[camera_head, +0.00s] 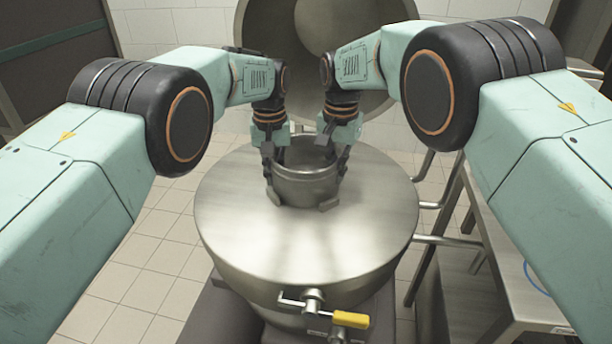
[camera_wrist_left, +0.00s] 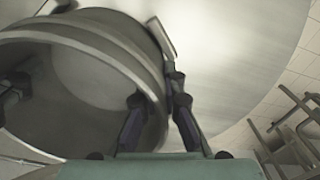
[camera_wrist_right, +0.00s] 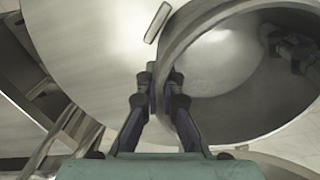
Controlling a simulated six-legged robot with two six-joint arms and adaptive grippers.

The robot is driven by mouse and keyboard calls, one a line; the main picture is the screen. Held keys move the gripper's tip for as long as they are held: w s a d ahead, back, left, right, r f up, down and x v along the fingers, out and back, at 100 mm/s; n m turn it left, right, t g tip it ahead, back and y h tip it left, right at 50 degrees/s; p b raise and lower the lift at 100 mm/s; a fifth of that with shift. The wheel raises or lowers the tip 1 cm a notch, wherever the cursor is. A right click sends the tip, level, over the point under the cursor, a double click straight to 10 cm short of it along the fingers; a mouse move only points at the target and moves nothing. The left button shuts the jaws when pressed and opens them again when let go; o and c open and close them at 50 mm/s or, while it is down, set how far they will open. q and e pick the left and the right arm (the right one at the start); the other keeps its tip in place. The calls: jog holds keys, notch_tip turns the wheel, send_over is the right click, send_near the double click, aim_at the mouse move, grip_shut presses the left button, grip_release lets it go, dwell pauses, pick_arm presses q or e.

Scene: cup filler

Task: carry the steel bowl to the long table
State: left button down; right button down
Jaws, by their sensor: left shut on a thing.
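The steel bowl (camera_head: 304,186) is upright over the round steel top of a large vessel; whether it touches that top is hard to tell. My left gripper (camera_head: 269,180) is shut on the bowl's left wall, with one finger inside and one outside, as the left wrist view shows on the bowl (camera_wrist_left: 100,80). My right gripper (camera_head: 338,178) is shut on the opposite wall, and its fingers straddle the rim in the right wrist view (camera_wrist_right: 154,85). The bowl looks empty inside. A steel table (camera_head: 505,265), possibly the long table, stands at the right, partly hidden by my right arm.
The round vessel (camera_head: 235,225) fills the middle, with a tap and yellow handle (camera_head: 350,319) at its front. A large raised round lid (camera_head: 290,60) stands behind. Steel tubes (camera_head: 445,240) stick out between vessel and table. Tiled floor (camera_head: 135,270) is clear at the left.

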aim_at(338, 148)
pick_arm(q)
jog(key=shift+w+d+r, duration=0.1)
jog(key=shift+d, duration=0.05)
pick_arm(e)
jog(key=shift+w+d+r, duration=0.1)
pick_arm(q)
jog(key=shift+w+r, duration=0.1)
pick_arm(e)
jog(key=shift+w+r, duration=0.1)
dwell(0.3)
pick_arm(q)
jog(key=shift+r, duration=0.15)
pick_arm(e)
jog(key=shift+r, duration=0.15)
